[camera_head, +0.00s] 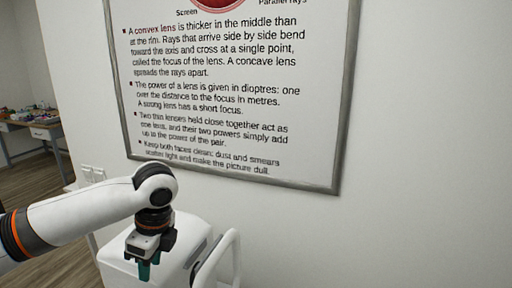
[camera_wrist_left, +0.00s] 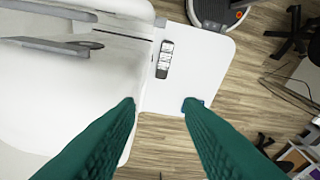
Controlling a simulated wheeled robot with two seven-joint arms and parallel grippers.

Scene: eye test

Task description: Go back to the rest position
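My left gripper (camera_head: 150,266) hangs fingers down at the end of my white left arm, low and left of centre in the head view. Its green fingers are spread apart in the left wrist view (camera_wrist_left: 160,104), with nothing between them. Below and behind it is a white, rounded unit (camera_head: 190,235) with a loop-shaped handle (camera_head: 222,262) on its right side. I cannot tell the exact height of the gripper over it. My right gripper is in neither view.
A framed lens text board (camera_head: 215,100) hangs on the pale wall (camera_head: 430,130). Wall sockets (camera_head: 92,174) are below its left side. A desk with small items (camera_head: 35,118) stands far left. The wrist view shows wooden floor (camera_wrist_left: 255,65) and dark chair legs (camera_wrist_left: 290,35) at right.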

